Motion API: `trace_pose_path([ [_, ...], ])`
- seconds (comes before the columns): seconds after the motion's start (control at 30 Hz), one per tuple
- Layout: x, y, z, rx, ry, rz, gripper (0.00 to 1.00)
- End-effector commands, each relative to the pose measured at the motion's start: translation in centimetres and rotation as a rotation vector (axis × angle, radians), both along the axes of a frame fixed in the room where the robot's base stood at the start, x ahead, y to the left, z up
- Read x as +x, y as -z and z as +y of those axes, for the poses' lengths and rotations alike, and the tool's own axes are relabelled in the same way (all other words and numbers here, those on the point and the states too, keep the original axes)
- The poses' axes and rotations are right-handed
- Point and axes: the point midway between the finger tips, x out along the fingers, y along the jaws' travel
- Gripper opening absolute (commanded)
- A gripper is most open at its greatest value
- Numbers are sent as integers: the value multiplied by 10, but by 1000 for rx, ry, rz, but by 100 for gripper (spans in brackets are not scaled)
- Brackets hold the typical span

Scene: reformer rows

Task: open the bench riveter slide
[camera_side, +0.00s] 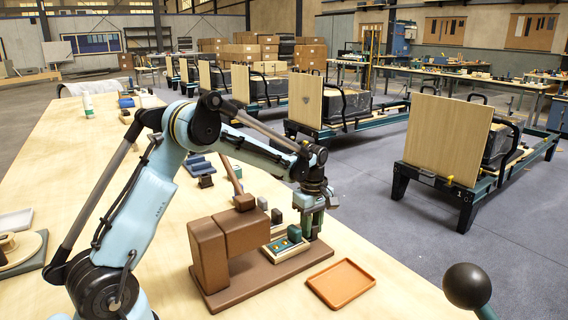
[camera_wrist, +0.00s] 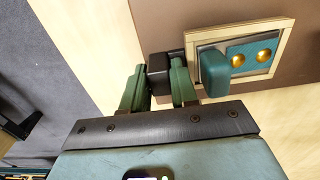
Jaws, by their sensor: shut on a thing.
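The brown bench riveter (camera_side: 222,250) stands on a brown base near the bench's right edge. Its slide (camera_side: 283,247) is a light wood-framed tray with a teal plate, brass studs and an upright teal block. The slide also shows in the wrist view (camera_wrist: 285,32). My gripper (camera_side: 312,228) is at the right end of the slide. In the wrist view its green fingers (camera_wrist: 160,88) are shut on the dark handle (camera_wrist: 158,68) beside the frame. The handle's lower part is hidden there. In the side view my gripper hides the handle.
An orange-brown tray (camera_side: 341,284) lies on the bench right of the riveter. Small dark and grey blocks (camera_side: 276,216) stand behind the slide. Reformer frames (camera_side: 447,140) stand on the floor beyond.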

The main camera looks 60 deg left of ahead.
Motion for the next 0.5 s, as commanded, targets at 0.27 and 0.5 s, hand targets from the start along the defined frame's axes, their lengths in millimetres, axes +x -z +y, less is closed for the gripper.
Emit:
trace_pose_path([
  [0.27, 3, -1, 1, 3, -2, -1, 34],
  [0.5, 3, -1, 0, 2, -1, 0, 34],
])
